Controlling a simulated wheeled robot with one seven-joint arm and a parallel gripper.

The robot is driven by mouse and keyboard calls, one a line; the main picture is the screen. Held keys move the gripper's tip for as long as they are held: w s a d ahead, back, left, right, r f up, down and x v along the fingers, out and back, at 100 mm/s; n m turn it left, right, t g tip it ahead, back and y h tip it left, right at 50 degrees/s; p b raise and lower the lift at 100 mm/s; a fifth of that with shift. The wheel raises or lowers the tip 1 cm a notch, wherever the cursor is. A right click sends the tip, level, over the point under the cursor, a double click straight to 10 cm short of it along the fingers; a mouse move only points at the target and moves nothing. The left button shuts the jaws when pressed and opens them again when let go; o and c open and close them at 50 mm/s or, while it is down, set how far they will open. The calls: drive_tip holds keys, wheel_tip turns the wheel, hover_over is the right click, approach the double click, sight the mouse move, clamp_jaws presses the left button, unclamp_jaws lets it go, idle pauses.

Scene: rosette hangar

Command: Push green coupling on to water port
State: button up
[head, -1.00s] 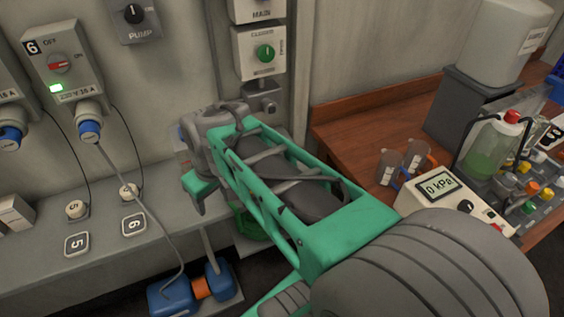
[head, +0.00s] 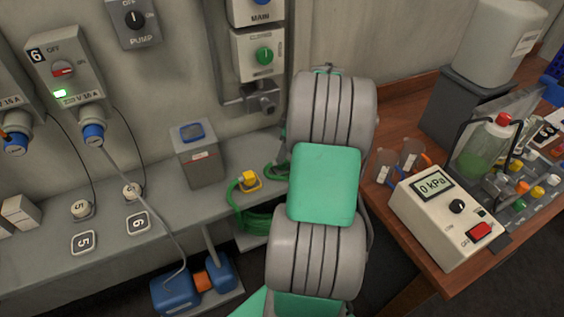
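The likely water port is a grey metal fitting (head: 264,99) on the wall at upper centre, below a panel with a green knob (head: 265,56). Nothing is visibly attached to its front. A green hose (head: 258,219) lies coiled at the bench's front edge. A yellow fitting (head: 249,181) sits on the bench at the coil. A length of green hose runs right and passes behind my arm. I cannot make out a green coupling; it may be hidden behind my arm. My gripper is not visible, and my arm links fill the middle of the view.
A grey box with a blue top (head: 198,154) stands on the bench left of the hose. A grey cable hangs from a blue plug (head: 93,134). On the right, a wooden table (head: 405,225) holds a 0 kPa meter (head: 445,219), beakers and bottles.

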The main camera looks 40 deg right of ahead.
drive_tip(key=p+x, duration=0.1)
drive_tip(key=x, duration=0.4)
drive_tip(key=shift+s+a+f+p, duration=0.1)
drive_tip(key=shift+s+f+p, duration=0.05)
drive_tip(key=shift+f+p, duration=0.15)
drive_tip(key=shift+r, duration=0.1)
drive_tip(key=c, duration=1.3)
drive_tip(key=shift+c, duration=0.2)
